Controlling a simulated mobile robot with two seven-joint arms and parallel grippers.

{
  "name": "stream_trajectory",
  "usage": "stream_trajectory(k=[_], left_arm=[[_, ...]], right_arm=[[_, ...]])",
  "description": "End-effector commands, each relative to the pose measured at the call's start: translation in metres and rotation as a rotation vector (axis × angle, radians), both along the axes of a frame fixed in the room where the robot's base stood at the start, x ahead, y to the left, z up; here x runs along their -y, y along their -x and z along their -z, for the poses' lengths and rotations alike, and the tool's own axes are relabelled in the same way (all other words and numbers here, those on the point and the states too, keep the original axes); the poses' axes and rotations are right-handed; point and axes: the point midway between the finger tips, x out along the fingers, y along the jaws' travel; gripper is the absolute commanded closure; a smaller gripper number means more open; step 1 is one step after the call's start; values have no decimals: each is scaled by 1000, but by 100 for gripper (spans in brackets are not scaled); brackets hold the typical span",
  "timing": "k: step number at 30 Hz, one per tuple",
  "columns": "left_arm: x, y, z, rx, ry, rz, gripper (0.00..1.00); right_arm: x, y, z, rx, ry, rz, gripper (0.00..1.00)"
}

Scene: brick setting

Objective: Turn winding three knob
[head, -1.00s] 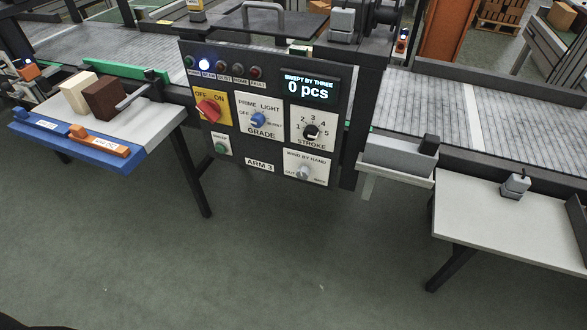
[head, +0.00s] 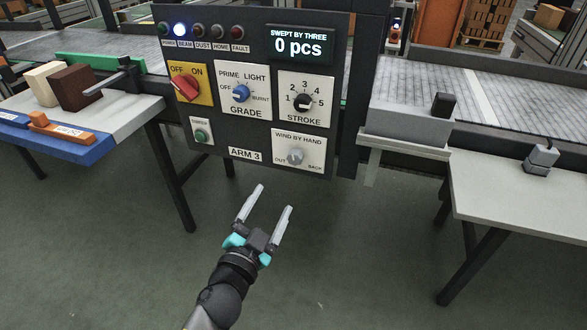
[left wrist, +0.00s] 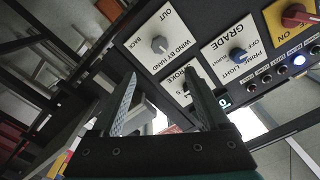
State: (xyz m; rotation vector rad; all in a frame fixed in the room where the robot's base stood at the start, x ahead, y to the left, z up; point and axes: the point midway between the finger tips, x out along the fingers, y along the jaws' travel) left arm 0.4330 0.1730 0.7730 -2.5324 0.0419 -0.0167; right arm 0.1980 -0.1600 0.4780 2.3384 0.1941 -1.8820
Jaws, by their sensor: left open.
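The control panel (head: 222,141) is dark and carries the label ARM 3. Its grey "wind by hand" knob (head: 295,157) is on a white plate at the lower right, marked OUT and BACK. The knob also shows in the left wrist view (left wrist: 159,45), beyond the fingers. My left gripper (head: 275,197) is open and empty, in front of and below the panel, apart from the knob. Its two fingers show in the left wrist view (left wrist: 165,100). My right gripper is not in view.
The panel also has a red switch (head: 186,88), a blue grade knob (head: 241,93), a black stroke knob (head: 304,102), a green button (head: 201,136) and a display (head: 299,47) reading 0 pcs. A table with blocks (head: 133,110) stands left, a pale table (head: 500,200) right. Floor below is clear.

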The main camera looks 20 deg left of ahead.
Motion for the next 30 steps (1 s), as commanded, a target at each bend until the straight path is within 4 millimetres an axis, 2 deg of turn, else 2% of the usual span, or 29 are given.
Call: stream_trajectory(k=[5, 18, 30], left_arm=[[1, -17, -2, 3, -1, 2, 22], [3, -84, 0, 0, -1, 1, 22], [5, -138, 1, -1, -1, 0, 22]], right_arm=[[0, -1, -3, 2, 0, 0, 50], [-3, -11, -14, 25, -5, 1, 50], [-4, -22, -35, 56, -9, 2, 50]])
